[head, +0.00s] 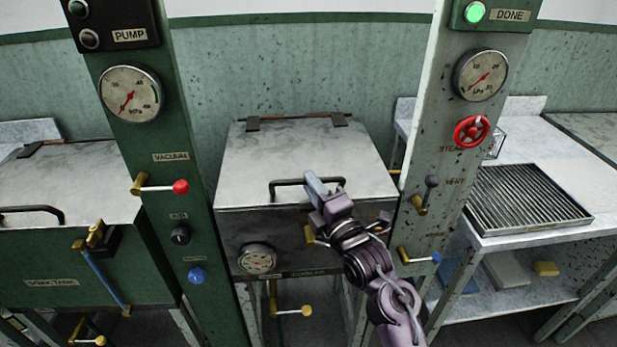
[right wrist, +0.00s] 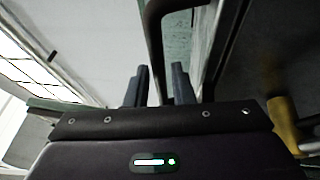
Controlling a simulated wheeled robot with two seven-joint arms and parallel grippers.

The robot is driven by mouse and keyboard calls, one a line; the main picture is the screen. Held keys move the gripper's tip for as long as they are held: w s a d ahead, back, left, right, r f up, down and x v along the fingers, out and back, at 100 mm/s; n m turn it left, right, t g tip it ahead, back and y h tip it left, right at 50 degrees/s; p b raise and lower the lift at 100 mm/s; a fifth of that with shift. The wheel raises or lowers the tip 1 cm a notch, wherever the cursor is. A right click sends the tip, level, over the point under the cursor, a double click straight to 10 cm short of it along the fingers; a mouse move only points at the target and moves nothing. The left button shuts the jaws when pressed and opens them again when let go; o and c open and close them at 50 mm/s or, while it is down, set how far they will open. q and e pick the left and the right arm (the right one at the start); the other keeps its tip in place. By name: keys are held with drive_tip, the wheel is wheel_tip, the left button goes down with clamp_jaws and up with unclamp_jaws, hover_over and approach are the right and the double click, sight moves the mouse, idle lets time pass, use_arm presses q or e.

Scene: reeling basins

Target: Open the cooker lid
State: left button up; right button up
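A dark bar handle (head: 287,183) runs along the lid's front. My right gripper (head: 318,188) is at the handle's right part. In the right wrist view, the two fingers (right wrist: 160,85) stand apart, with the dark handle bar (right wrist: 155,45) passing between them. I cannot tell if they touch it. My left gripper is not in view.
The left post carries a red-knobbed lever (head: 180,187); the right post has a red valve wheel (head: 471,131). A green soak tank (head: 60,255) stands at the left. A bench with a metal grate (head: 525,200) stands at the right. Brass-handled valves stick out below the cooker.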

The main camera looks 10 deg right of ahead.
drive_tip(key=shift+x, duration=1)
drive_tip(key=shift+c, duration=0.3)
clamp_jaws()
drive_tip(key=shift+r, duration=0.1)
drive_tip(key=w+r+m+g+h+p, duration=0.1)
drive_tip(key=w+r+p, duration=0.3)
drive_tip(key=r+p, duration=0.6)
drive_tip(key=w+r+m+g+h+p, duration=0.1)
drive_tip(key=w+r+g+p, duration=0.2)
drive_tip(key=r+p, duration=0.8)
drive_tip(key=shift+w+g+p, duration=0.4)
drive_tip(key=shift+w+p, duration=0.7)
drive_tip(key=shift+w, duration=0.15)
